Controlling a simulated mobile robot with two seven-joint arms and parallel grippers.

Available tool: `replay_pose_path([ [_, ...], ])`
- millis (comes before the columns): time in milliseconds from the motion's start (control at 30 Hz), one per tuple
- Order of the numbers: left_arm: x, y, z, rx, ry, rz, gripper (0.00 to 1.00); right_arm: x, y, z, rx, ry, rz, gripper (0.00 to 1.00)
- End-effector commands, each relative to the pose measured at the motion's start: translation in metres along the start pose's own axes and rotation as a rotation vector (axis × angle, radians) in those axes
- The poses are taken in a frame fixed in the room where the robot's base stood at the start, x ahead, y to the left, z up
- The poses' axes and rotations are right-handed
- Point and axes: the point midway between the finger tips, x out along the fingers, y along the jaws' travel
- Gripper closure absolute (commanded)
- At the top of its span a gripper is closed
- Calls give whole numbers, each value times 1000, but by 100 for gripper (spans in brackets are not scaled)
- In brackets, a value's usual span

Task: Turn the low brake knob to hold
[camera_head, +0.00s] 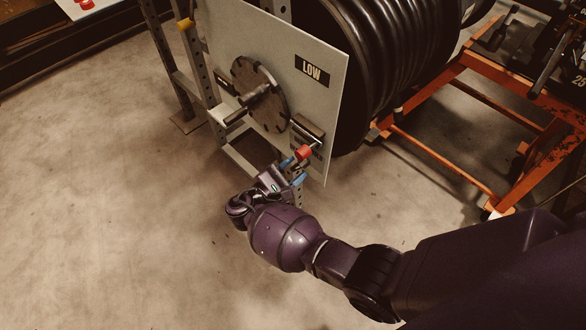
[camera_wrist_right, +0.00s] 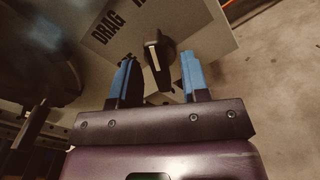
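The low brake knob (camera_wrist_right: 158,71) is black with a white line and sits on a pale plate in the right wrist view. "DRAG" is printed to its left; another label at the top edge is mostly cut off. The white line runs nearly up and down in that view. My right gripper (camera_wrist_right: 158,58) is open, with a blue-tipped finger on each side of the knob and visible gaps; I cannot tell the depth. In the head view my right gripper (camera_head: 293,171) is at the lower edge of the panel marked "LOW" (camera_head: 318,105). The knob is not clear there. My left gripper is out of view.
A red-ended part (camera_head: 303,153) sticks out just above my right gripper. A dark disc (camera_head: 262,84) with a crank handle is on the panel. Black hose reels (camera_head: 405,45) stand behind, and an orange frame (camera_head: 480,185) is at right. The floor at left is clear.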

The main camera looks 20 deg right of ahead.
Motion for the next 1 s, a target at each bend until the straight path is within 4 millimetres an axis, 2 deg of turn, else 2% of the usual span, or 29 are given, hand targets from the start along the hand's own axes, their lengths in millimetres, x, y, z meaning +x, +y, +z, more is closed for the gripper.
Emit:
replay_pose_path([
  [233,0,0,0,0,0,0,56,0,0,0,-1,-1,0,58],
  [367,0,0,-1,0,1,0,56,-7,1,0,-1,0,0,58],
  [800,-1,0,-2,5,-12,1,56,-82,0,0,-1,2,1,58],
  [1000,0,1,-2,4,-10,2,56,-103,0,0,-1,1,0,58],
])
